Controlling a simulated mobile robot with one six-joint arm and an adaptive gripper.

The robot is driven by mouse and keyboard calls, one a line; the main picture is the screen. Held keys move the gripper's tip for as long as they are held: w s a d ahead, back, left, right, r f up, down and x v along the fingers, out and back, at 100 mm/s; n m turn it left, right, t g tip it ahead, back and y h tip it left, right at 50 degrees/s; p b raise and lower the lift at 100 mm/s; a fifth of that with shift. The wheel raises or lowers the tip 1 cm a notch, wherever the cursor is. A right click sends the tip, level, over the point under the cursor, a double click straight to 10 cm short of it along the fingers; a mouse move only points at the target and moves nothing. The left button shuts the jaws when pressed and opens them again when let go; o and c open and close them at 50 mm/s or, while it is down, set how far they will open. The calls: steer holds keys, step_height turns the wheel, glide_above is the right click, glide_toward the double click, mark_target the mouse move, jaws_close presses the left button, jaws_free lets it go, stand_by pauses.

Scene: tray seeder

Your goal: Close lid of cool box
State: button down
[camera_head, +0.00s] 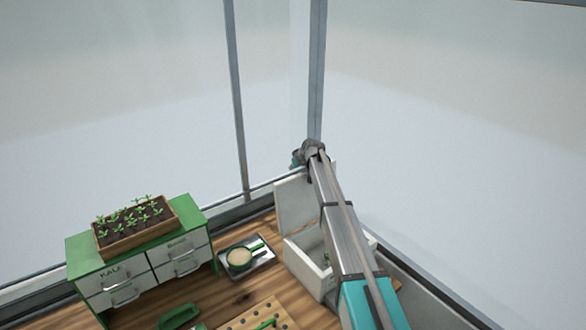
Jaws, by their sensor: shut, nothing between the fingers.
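The cool box (305,268) is a white box on the wooden bench at the lower right of the head view. Its white lid (293,205) stands open, upright along the far side of the box. My arm reaches over the box and covers its right part and part of the lid. My gripper (300,160) is at the far end of the arm, near the top edge of the lid. It is small in view and appears shut and empty. Whether it touches the lid cannot be told. Something green inside the box shows only in part.
A green cabinet (85,262) with white drawers carries a seedling tray (103,240) at the left. A metal tray (262,262) with a green-handled sieve lies left of the box. A wooden board with holes (240,322) is at the front. Glass walls with grey posts (236,100) stand behind.

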steer(key=shift+s+d, duration=0.45)
steer(key=shift+s, duration=0.2)
steer(key=shift+s+d, duration=0.4)
steer(key=shift+s, duration=0.2)
steer(key=shift+s+a, duration=0.1)
steer(key=shift+s, duration=0.05)
